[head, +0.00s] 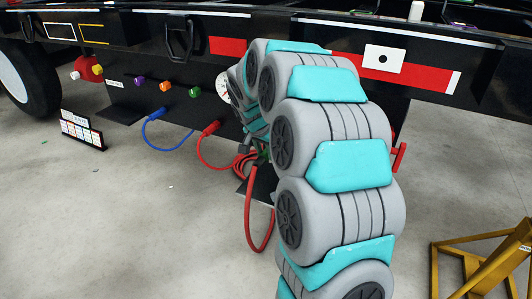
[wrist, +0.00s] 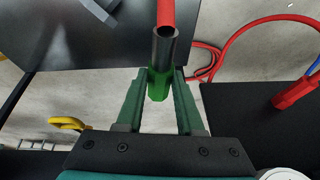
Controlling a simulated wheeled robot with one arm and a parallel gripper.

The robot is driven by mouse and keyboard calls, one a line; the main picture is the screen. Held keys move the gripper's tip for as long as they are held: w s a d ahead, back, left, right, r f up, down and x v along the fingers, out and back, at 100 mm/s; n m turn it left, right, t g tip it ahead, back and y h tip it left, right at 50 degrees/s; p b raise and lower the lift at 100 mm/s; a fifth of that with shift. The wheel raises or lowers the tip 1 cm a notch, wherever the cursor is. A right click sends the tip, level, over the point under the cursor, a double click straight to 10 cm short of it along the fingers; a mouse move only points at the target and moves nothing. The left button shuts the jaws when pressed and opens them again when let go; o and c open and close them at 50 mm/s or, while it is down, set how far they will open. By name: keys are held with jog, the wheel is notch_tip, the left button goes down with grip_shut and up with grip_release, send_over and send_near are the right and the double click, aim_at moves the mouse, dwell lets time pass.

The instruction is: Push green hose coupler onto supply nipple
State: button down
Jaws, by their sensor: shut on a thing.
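In the wrist view the green coupler (wrist: 158,86) sits between the two green fingers of my gripper (wrist: 160,82), which is shut on it. A black hollow sleeve (wrist: 164,48) with a red hose (wrist: 166,12) lies in line above the coupler. In the head view my arm hides most of my gripper and the coupler. Purple (head: 138,80), orange (head: 165,86) and green (head: 194,92) fittings sit on the dark panel under the trailer. I cannot tell which part is the supply nipple, or whether the coupler touches one.
A blue hose (head: 160,131) and a red hose with a red connector (head: 210,128) hang below the panel. A red hose loop (head: 257,240) hangs beside my arm. A sign board (head: 82,130) stands left, a yellow frame (head: 480,262) right. The floor between is mostly clear.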

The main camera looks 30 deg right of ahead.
jog(key=a+r+n+t+y, duration=0.1)
jog(key=a+n+y, duration=0.3)
jog(key=a+n, duration=0.7)
jog(key=a+r, duration=0.1)
jog(key=a, duration=0.5)
jog(key=shift+w+a+n, duration=0.15)
jog(key=shift+n, duration=0.25)
jog(key=shift+r, duration=0.1)
